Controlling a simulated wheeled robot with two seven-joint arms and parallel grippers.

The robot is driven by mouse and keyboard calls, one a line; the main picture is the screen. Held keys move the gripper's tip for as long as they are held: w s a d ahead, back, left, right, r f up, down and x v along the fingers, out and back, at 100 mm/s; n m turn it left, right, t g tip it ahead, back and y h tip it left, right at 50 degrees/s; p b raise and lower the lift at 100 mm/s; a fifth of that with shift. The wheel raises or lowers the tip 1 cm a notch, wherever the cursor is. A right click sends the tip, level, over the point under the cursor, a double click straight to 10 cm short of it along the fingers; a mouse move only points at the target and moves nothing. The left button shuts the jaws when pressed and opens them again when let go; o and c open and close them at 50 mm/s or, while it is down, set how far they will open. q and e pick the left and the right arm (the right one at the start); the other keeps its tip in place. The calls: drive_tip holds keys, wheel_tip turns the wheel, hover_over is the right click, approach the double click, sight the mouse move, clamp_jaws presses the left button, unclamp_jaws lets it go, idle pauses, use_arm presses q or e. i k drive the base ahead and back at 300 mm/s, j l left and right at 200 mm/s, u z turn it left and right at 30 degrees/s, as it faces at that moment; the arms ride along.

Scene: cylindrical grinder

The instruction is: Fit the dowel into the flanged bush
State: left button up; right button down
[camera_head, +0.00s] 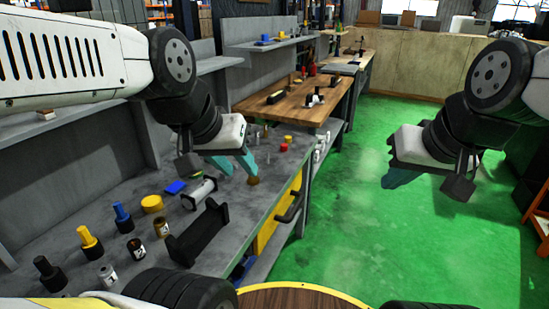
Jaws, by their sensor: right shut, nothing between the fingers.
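My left gripper (237,172) hangs over the grey bench, its two teal fingers apart. A small brown round piece (253,181) stands on the bench just beyond the fingertips; I cannot tell whether they touch. No piece can be named for sure as the dowel or the flanged bush at this size. Candidates include the stepped black (48,272), yellow (89,243) and blue (122,217) pieces standing upright in a row. My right gripper (398,180) is shut and empty over the green floor, away from the bench.
A black cradle-shaped block (197,236), a silver cylinder (199,193), a yellow disc (152,203) and a blue block (175,187) lie on the bench (130,180). Several small cylinders stand at its left. A wooden-topped bench (300,102) is behind. The green floor at right is open.

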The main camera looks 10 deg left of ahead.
sight(252, 181)
drive_tip(key=k+u, duration=0.1)
drive_tip(key=u, duration=0.3)
drive_tip(key=k+u, duration=0.1)
drive_tip(key=u, duration=0.25)
drive_tip(key=k+j+u, duration=0.1)
drive_tip(key=u, duration=0.3)
drive_tip(key=i+l+u, duration=0.15)
drive_tip(key=l+u, duration=0.15)
drive_tip(key=u, duration=0.15)
drive_tip(key=l+u, duration=0.45)
drive_tip(key=i+l+u, duration=0.1)
drive_tip(key=l+u, duration=0.3)
drive_tip(key=k+l, duration=0.1)
drive_tip(key=l, duration=3.3)
